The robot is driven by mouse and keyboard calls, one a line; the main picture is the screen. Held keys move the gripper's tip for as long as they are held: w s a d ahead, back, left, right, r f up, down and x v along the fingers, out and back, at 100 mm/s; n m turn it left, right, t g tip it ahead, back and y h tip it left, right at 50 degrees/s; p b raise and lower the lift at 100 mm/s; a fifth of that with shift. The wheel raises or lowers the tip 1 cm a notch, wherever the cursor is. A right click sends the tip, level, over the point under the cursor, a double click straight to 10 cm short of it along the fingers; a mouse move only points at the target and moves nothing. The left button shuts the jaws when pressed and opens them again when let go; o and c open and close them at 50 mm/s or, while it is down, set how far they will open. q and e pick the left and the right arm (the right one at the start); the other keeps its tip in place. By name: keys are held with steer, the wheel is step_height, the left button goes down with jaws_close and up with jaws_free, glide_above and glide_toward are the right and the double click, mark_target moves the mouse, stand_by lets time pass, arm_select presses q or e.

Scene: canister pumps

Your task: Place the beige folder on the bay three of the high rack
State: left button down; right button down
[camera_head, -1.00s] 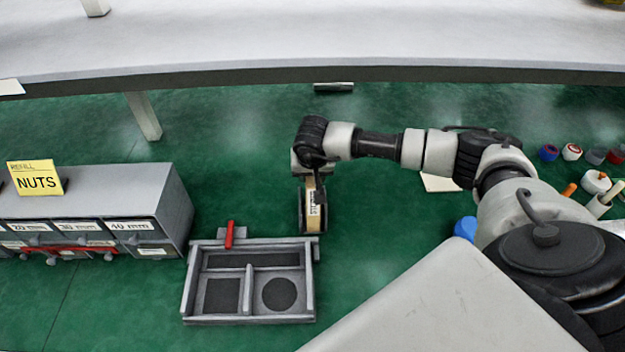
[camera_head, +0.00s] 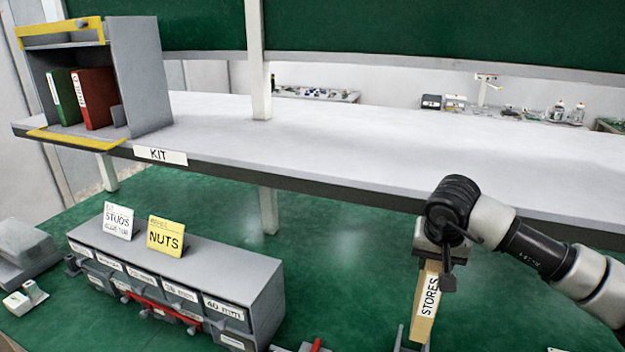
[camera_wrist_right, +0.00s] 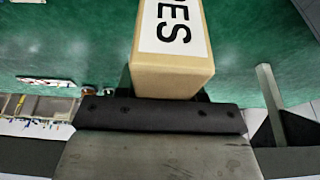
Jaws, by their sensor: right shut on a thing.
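My right gripper (camera_head: 432,272) is shut on the beige folder (camera_head: 424,312), which hangs upright below it with a "STORES" label facing me. The folder also shows in the right wrist view (camera_wrist_right: 172,78), with the end of its label in sight. The high rack (camera_head: 142,75) stands on the raised shelf at the upper left of the head view. A green folder (camera_head: 63,98) and a red folder (camera_head: 97,98) stand in it side by side, with room to the right of the red one. The folder is well apart from the rack. My left gripper is not in view.
The raised shelf (camera_head: 330,135) is mostly bare right of the rack; its front edge carries a "KIT" label. A grey drawer unit (camera_head: 190,270) with "STUDS" and "NUTS" cards stands below.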

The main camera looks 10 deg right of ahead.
steer(key=s+a+f+n+y, duration=0.1)
steer(key=s+a+f+n, duration=0.1)
steer(key=s+a, duration=0.3)
steer(key=s+a+f+n, duration=0.2)
steer(key=s+a+n, duration=0.2)
steer(key=s+a, duration=0.2)
steer(key=a, duration=0.2)
steer(key=shift+s+a+f+y, duration=0.25)
steer(key=shift+a+y, duration=0.1)
steer(key=shift+y, duration=0.05)
